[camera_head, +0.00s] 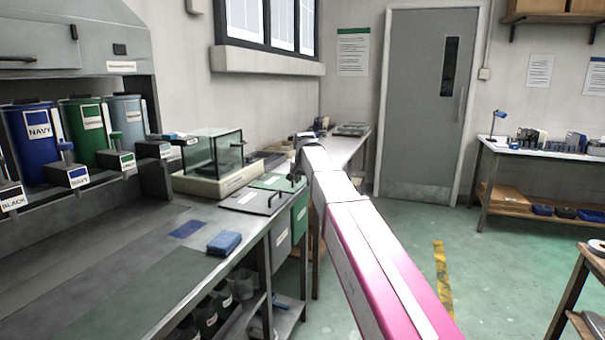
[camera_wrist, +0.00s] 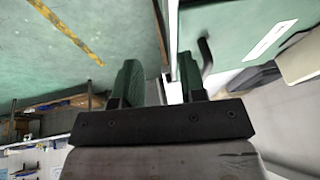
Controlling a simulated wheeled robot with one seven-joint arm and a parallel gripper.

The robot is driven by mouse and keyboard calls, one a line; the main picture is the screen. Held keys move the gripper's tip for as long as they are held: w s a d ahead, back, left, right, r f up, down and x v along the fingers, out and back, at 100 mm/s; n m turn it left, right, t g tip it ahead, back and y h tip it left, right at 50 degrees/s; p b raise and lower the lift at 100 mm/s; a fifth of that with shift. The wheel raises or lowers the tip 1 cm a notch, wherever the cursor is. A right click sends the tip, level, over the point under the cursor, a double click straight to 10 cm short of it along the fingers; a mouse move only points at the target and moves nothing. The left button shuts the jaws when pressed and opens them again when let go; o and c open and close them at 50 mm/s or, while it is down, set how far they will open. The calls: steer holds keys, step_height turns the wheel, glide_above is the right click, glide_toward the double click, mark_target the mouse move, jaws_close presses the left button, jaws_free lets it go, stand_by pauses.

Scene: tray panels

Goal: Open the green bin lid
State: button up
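The green bin lid (camera_head: 277,183) lies flat in the far end of the bench top, beyond a grey lid. In the wrist view the green lid (camera_wrist: 232,28) fills the upper right, with a white label and a black bar handle (camera_wrist: 206,54). My gripper (camera_wrist: 157,82) is open, its two green-faced fingers apart with nothing seen between them. In the head view my gripper (camera_head: 297,165) is small, near the lid's far right edge, and my arm hides part of that area.
A grey lid (camera_head: 246,199) with its own handle lies nearer. A green bin (camera_head: 299,217) and a grey bin (camera_head: 281,241) hang below the bench. A glass case (camera_head: 212,157) stands left of the lids. Open floor (camera_head: 400,228) lies right of my arm.

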steer(key=w+a+r+m, duration=0.1)
steer(key=w+r, duration=0.1)
steer(key=r, duration=0.3)
steer(key=w+a+r, duration=0.2)
steer(key=r, duration=0.3)
steer(key=shift+t, duration=0.4)
steer(key=x, duration=1.1)
steer(key=shift+s+d, duration=0.15)
steer(key=shift+d, duration=0.05)
jaws_close()
